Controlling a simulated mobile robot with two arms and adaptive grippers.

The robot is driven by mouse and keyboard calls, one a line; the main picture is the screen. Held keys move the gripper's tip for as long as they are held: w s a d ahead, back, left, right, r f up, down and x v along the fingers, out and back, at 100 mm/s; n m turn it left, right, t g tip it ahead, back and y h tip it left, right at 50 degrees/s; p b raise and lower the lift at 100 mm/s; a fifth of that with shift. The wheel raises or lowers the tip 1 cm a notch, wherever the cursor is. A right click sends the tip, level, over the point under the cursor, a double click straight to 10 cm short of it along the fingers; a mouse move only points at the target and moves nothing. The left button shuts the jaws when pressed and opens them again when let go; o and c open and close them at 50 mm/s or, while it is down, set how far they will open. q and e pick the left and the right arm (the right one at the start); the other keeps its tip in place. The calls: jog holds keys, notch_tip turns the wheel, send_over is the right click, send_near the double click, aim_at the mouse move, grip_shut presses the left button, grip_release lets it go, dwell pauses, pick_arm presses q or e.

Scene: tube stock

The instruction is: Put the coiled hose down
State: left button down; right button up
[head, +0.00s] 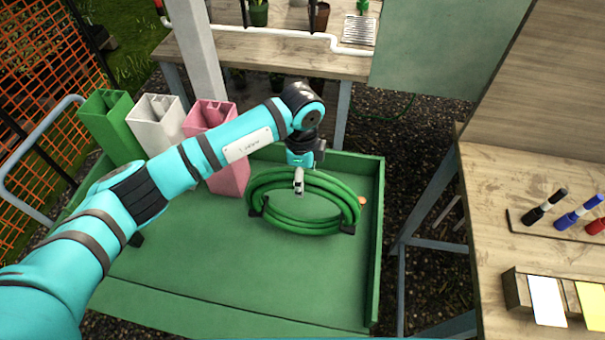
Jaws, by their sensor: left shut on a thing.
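The coiled green hose (335,217) is over the right part of the green cart's bed (222,262), with dark ties around its loops. My left gripper (298,187) points down at the coil's far side and is shut on the hose. The coil looks level. I cannot tell whether its underside touches the bed or hangs just above it. My right gripper is not in view.
Green (110,125), white (158,122) and pink (232,172) square tubes stand at the cart's back left. The cart has a raised right wall (376,240). A workbench (500,200) with markers is at right. The bed's front is clear.

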pick_arm(q)
jog(key=shift+d, duration=0.1)
jog(key=shift+f, duration=0.1)
jog(key=shift+c, duration=1.9)
grip_release()
notch_tip(320, 180, up, 12)
jog(key=shift+r+b, duration=0.15)
jog(key=shift+b, duration=0.85)
jog(key=shift+s, duration=0.1)
